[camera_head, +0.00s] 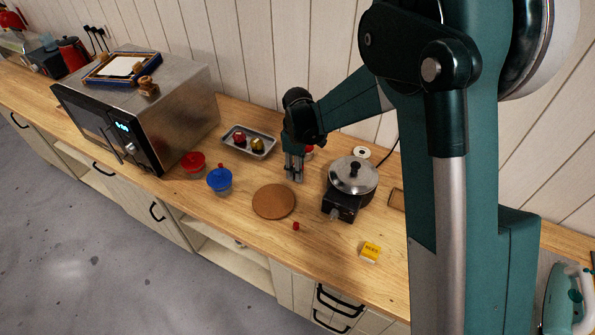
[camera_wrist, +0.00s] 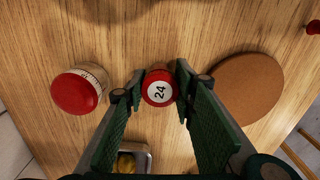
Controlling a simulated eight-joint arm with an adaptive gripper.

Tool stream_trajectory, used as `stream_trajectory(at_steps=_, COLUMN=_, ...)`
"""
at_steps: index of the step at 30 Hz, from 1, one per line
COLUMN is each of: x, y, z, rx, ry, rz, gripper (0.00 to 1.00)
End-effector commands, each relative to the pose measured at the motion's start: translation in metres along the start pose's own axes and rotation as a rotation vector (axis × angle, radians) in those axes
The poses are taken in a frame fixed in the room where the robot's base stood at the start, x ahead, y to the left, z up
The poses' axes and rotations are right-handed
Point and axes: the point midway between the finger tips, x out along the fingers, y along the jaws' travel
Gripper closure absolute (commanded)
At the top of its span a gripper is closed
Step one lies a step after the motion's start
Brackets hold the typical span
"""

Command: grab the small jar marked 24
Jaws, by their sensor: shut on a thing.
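The small jar marked 24 (camera_wrist: 160,88) has a red lid with a white label and the number on top. In the wrist view it sits between the fingertips of my gripper (camera_wrist: 157,92), one finger on each side. My gripper is shut on the jar. In the head view my gripper (camera_head: 294,172) points down at the counter behind the cork mat, and its fingers hide the jar there. I cannot tell whether the jar touches the counter.
Another red-lidded jar (camera_wrist: 76,91) stands close by. The counter's front is mostly clear.

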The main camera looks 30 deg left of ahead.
Motion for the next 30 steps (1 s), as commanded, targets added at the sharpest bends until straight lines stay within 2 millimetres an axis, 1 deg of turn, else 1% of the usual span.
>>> stream_trajectory(at_steps=5, x=-0.005, y=0.0, z=0.0, rx=0.0, ry=0.0, rz=0.0, gripper=0.86)
stream_trajectory(at_steps=8, x=-0.012, y=0.0, z=0.0, rx=0.0, ry=0.0, rz=0.0, gripper=0.86)
stream_trajectory(at_steps=14, x=-0.034, y=0.0, z=0.0, rx=0.0, ry=0.0, rz=0.0, gripper=0.86)
stream_trajectory(at_steps=24, x=-0.082, y=0.0, z=0.0, rx=0.0, ry=0.0, rz=0.0, gripper=0.86)
stream_trajectory(at_steps=30, x=-0.097, y=0.0, z=0.0, rx=0.0, ry=0.0, rz=0.0, gripper=0.86)
